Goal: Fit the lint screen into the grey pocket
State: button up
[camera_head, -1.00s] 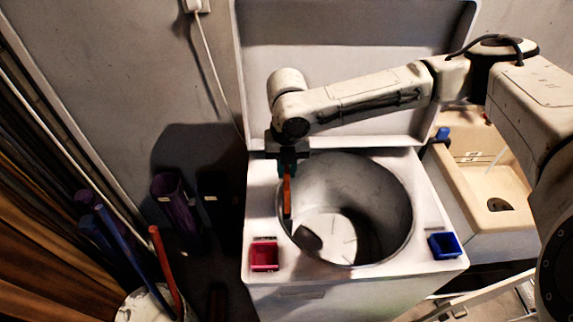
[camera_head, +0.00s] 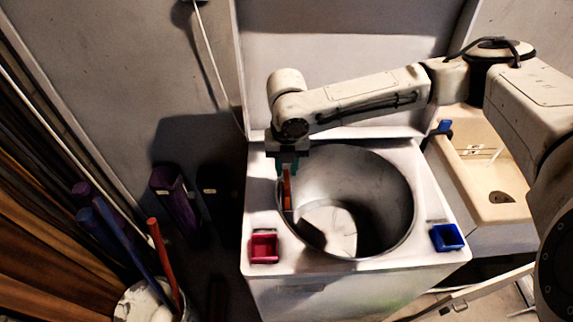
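A narrow upright orange piece (camera_head: 287,190), which looks like the lint screen, hangs over the left rim of the round metal tub (camera_head: 375,185) in the white washer. I cannot make out a grey pocket for certain.
A red tray (camera_head: 264,248) and a blue tray (camera_head: 446,238) sit on the washer's front corners. The raised lid (camera_head: 330,80) stands behind. A beige sink (camera_head: 490,175) is at right. Dark purple containers (camera_head: 175,200) and a bucket of rods (camera_head: 145,303) are at left.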

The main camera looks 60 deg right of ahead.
jog(key=o, duration=0.4)
jog(key=shift+c, duration=0.2)
notch_tip(320, 180, up, 11)
jog(key=shift+b, duration=0.45)
jog(key=shift+s+f, duration=0.1)
jog(key=shift+f, duration=0.1)
dwell(0.4)
